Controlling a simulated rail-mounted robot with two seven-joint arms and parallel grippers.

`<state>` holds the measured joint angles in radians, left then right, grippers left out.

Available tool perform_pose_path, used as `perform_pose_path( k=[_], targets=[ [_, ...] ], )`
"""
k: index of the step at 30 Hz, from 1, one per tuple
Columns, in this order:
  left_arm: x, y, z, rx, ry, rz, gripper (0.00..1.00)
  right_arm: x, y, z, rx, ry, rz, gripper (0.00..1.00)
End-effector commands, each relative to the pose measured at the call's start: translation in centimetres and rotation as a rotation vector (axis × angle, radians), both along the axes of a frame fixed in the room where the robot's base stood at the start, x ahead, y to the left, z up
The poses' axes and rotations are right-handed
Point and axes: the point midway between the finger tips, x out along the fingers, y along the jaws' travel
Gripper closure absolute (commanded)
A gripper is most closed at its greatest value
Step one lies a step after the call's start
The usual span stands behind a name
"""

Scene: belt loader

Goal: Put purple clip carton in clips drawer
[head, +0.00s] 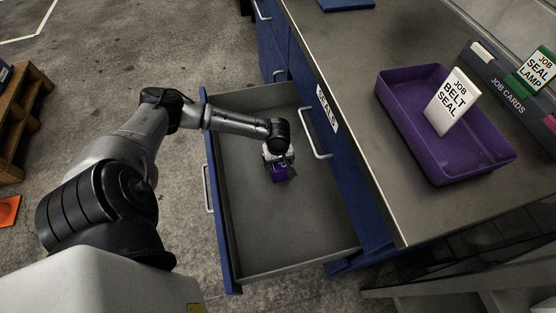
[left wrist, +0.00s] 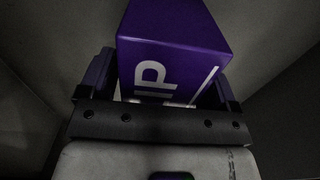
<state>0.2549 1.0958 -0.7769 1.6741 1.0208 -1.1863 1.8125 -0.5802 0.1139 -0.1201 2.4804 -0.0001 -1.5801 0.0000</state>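The purple clip carton (head: 280,175) is inside the open drawer (head: 290,235), near its middle. In the left wrist view the purple carton (left wrist: 175,50) fills the space between the fingers, with white letters partly visible. My left gripper (head: 277,163) reaches down into the drawer from above and is shut on the carton; its fingers also show in the left wrist view (left wrist: 163,92), one on each side. I cannot tell whether the carton touches the drawer floor. The open drawer's own label is not visible. My right gripper is not in view.
A closed drawer labelled "SEALS" (head: 327,109) is above the open one. On the counter (head: 330,50) stands a purple tray (head: 450,160) with a "JOB BELT SEAL" card (head: 453,102). A job cards holder (head: 505,90) is at right. The rest of the open drawer is empty.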

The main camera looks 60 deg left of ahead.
Motion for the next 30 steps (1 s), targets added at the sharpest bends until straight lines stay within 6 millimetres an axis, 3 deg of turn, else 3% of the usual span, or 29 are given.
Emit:
perform_pose_path(
  k=[11, 24, 30],
  targets=[
    [0.0, 0.0, 0.4, 0.001, -0.001, -0.001, 0.11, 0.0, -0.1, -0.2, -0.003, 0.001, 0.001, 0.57],
    [0.0, 0.0, 8.4, 0.001, -0.001, 0.0, 0.11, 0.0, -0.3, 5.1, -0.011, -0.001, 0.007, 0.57],
    [0.0, 0.0, 10.9, -0.001, -0.001, 0.0, 0.11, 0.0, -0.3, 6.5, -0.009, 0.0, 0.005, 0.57]
  ],
)
